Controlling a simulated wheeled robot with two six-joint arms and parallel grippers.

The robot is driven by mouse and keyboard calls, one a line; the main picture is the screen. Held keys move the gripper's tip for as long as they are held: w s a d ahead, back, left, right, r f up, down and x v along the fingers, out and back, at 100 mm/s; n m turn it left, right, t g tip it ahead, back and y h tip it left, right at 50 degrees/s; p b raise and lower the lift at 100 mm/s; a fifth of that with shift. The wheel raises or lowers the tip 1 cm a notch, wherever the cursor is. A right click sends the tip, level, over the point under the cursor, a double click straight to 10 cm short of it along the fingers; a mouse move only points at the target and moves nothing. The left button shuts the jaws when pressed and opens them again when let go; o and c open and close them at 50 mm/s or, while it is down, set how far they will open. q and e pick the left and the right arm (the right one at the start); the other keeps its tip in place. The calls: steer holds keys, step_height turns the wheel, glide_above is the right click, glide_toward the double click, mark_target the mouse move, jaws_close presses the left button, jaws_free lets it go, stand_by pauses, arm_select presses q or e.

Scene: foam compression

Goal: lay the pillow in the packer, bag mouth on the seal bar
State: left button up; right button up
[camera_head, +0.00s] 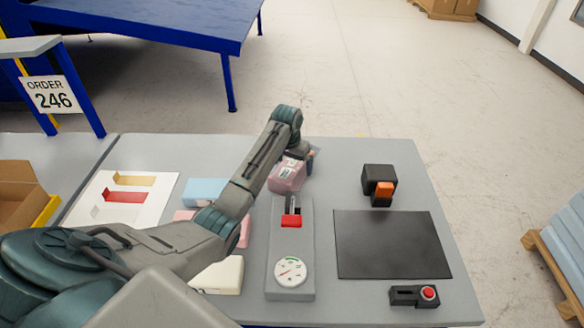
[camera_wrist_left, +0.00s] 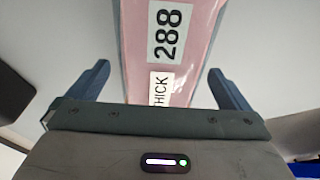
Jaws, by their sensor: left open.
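A pink pillow (camera_head: 286,176) with a white label lies near the back edge of the grey table. In the left wrist view the pillow (camera_wrist_left: 172,55) shows labels reading 288 and THICK. My left gripper (camera_head: 309,156) is at the pillow's far end, partly hidden by its own wrist. In the left wrist view its two fingers stand apart, one on each side of the pillow, with gaps showing. A black flat plate (camera_head: 390,245) lies at the right of the table, with a black and orange unit (camera_head: 380,187) behind it; I cannot tell which part is the seal bar.
A grey gauge stand (camera_head: 291,250) with a red slider stands between my arm and the plate. A red-button box (camera_head: 414,295) is in front of the plate. Blue (camera_head: 203,190) and cream (camera_head: 222,275) blocks and another pink block lie under or beside my arm.

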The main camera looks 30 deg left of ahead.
mark_target(293, 171)
arm_select(q)
steer(key=shift+w+a+f+p, duration=0.1)
steer(key=shift+w+f+p, duration=0.1)
steer(key=shift+f, duration=0.6)
steer(key=shift+w+a+f+p, duration=0.1)
steer(key=shift+f+p, duration=0.05)
steer(key=shift+f, duration=0.65)
steer(key=shift+d, duration=0.1)
steer(key=c, duration=1)
steer(key=shift+r, duration=0.15)
